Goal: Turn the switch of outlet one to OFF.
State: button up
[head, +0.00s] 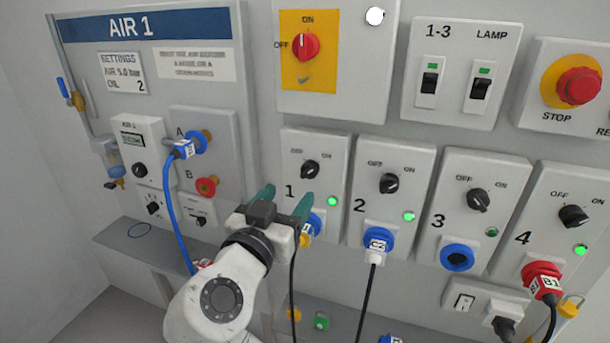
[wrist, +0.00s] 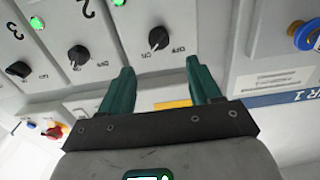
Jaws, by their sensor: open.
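The switch of outlet one (head: 310,169) is a black rotary knob on the panel marked 1, with OFF at its upper left and ON at its upper right. Its pointer looks turned toward ON. The green lamp (head: 333,201) below it is lit. My gripper (head: 286,198) is open and empty, below and left of the knob, apart from it. In the wrist view, which is upside down, the knob (wrist: 158,38) lies ahead, between the lines of my two green fingers (wrist: 160,68). My gripper partly hides the blue socket (head: 317,224) of outlet one.
Outlets two (head: 389,183), three (head: 477,200) and four (head: 573,216) stand to the right. A blue plug with a black cable (head: 373,270) hangs from two. A blue hose (head: 172,215) hangs at left. The red-yellow main switch (head: 306,46) is above.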

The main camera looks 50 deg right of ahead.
aim_at(307, 173)
jog(key=p+x, duration=0.1)
jog(key=x, duration=0.8)
jog(key=shift+d+f, duration=0.1)
jog(key=shift+d, duration=0.15)
jog(key=shift+c, duration=0.4)
jog(key=c, duration=1)
jog(key=shift+o, duration=0.2)
